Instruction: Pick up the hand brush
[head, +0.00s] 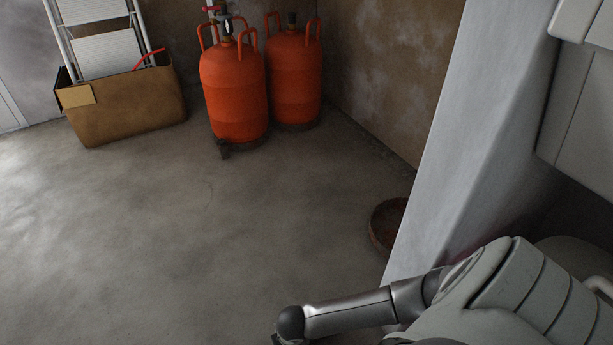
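I see no hand brush in the head view. One of my arms comes in from the lower right and ends in a dark rounded joint at the bottom edge. Its gripper lies out of the picture. My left arm and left gripper do not show.
Two orange gas cylinders (234,90) stand at the back by the brown wall. A cardboard box (125,108) and a stepladder (104,54) are at the back left. A round reddish-brown dish (384,226) is partly hidden by a pale upright panel (470,130).

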